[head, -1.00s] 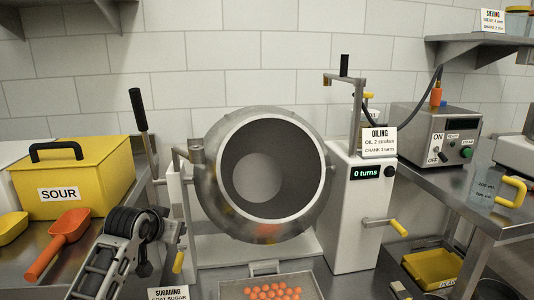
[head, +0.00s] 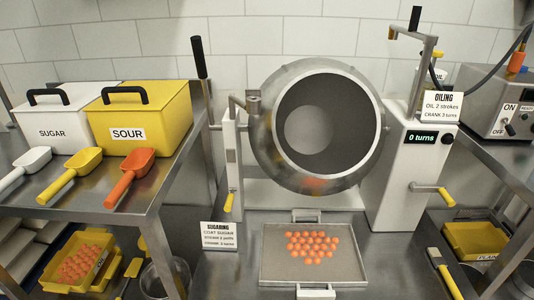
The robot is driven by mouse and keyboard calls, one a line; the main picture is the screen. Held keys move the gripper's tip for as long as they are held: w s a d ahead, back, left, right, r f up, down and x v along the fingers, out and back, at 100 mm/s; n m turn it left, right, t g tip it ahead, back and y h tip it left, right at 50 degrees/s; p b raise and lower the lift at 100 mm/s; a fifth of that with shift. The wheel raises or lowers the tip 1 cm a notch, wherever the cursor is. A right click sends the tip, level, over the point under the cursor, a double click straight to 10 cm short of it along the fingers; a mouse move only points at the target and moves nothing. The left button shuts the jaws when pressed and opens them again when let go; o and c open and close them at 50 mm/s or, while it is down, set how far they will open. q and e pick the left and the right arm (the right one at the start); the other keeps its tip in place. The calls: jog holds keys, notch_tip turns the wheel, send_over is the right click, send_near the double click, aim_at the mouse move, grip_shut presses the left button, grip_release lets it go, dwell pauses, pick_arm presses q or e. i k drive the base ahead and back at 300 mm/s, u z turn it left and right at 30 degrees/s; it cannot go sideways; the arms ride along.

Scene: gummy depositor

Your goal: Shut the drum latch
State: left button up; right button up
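The round steel drum (head: 268,120) is tilted with its wide open mouth facing me, between a white left stand (head: 234,155) and a white right housing (head: 400,175). A small lever with a yellow grip (head: 228,201) hangs down at the left stand. A metal bracket (head: 240,103) sits higher, at the drum's left edge. I cannot tell which of these is the latch, or whether it is shut. Neither of my grippers shows in the head view.
A tray of orange gummies (head: 313,280) lies below the drum. A yellow-handled crank (head: 433,191) sticks out from the right housing. A black-handled lever (head: 200,60) stands left. Sugar (head: 60,140) and sour (head: 152,115) bins and several scoops crowd the left table.

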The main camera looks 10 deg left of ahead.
aim_at(230, 197)
jog(key=u, duration=2.7)
jog(key=k, duration=1.3)
jog(key=z, duration=1.4)
